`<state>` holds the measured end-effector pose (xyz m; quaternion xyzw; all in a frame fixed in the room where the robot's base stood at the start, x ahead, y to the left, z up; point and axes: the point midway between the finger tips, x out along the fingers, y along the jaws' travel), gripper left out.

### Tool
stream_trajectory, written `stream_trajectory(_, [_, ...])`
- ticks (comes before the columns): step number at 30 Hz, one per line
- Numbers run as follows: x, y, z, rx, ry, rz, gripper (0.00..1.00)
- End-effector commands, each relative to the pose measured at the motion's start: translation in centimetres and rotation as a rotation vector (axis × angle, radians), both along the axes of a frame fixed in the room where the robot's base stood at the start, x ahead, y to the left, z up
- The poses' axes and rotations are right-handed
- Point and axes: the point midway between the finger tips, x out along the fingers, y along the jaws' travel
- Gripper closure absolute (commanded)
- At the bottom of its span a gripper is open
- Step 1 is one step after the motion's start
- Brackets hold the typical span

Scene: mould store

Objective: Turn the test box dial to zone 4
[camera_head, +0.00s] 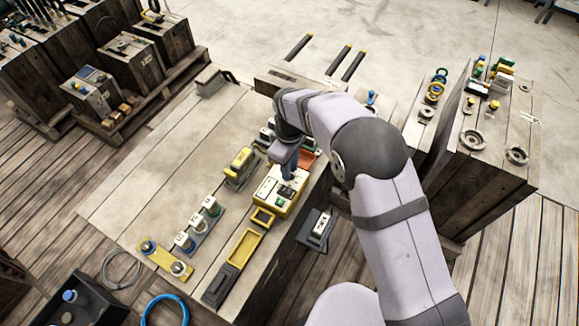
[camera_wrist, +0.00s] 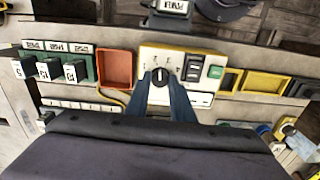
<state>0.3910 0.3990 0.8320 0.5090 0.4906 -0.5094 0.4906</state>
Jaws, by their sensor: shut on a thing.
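The test box (camera_head: 270,194) is yellow with a pale top and stands near the bench's right edge. In the wrist view its white face (camera_wrist: 180,58) shows a black round dial (camera_wrist: 160,77) with small marks around it, too small to read. Dark switches and a green button sit to the dial's right. My gripper (camera_wrist: 161,80) reaches down over the box with its two blue fingers on either side of the dial, shut on it. In the head view my gripper (camera_head: 288,176) hides the dial. I cannot tell which zone the dial points to.
An orange-red tray (camera_wrist: 115,69) and green blocks with white labels (camera_wrist: 55,65) are beside the box. Yellow trays (camera_head: 245,248) lie on its other side. A yellow-topped device (camera_head: 240,165) stands close by. The bench's left part (camera_head: 150,200) is clear.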

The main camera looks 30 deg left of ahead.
Motion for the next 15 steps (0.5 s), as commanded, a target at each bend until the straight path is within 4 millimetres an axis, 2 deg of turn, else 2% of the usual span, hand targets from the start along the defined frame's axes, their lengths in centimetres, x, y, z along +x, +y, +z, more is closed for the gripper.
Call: stream_trajectory(15, [0.07,0.02,0.11,0.001,-0.002,-0.490,1.00])
